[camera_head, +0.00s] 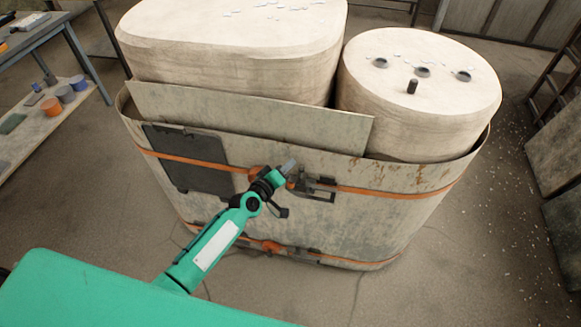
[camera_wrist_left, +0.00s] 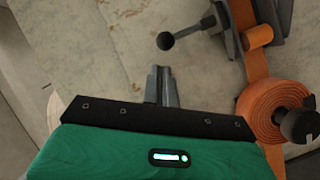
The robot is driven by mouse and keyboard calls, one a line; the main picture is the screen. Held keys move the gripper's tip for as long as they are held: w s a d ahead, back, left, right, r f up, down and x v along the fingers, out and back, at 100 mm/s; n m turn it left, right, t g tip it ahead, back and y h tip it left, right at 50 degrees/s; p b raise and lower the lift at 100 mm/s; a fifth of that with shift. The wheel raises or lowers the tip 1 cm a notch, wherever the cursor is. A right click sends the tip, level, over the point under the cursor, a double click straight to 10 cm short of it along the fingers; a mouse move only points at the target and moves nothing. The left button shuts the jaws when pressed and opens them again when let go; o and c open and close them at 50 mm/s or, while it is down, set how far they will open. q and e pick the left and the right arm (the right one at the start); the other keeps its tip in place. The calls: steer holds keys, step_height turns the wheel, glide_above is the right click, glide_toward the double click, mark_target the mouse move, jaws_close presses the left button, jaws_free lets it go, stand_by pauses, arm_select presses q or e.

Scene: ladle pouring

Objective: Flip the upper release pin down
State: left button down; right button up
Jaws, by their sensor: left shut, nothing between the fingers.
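A metal buckle (camera_head: 318,186) sits on the upper orange strap (camera_head: 400,192) on the front of the mold's metal jacket (camera_head: 350,225). In the left wrist view, a dark rod with a ball knob (camera_wrist_left: 165,41) sticks out from a metal bracket (camera_wrist_left: 228,35); it looks like the release pin. My left gripper (camera_head: 290,165) is shut and empty, just left of the buckle in the head view. Its fingertips (camera_wrist_left: 162,72) show below the knob in the wrist view, with a visible gap. Contact with the pin is not visible. My right gripper is out of view.
A rolled orange strap end (camera_wrist_left: 272,106) with a dark spindle lies right of the fingers in the wrist view. A lower strap buckle (camera_head: 312,256) is below. A dark plate (camera_head: 187,165) hangs on the left. A workbench (camera_head: 35,35) stands far left.

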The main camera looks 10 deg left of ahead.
arm_select(q)
steer(key=shift+s+d+f, duration=0.1)
steer(key=shift+d+f, duration=0.2)
steer(key=shift+d, duration=0.15)
steer(key=shift+f+b, duration=1.2)
steer(key=shift+r, duration=0.15)
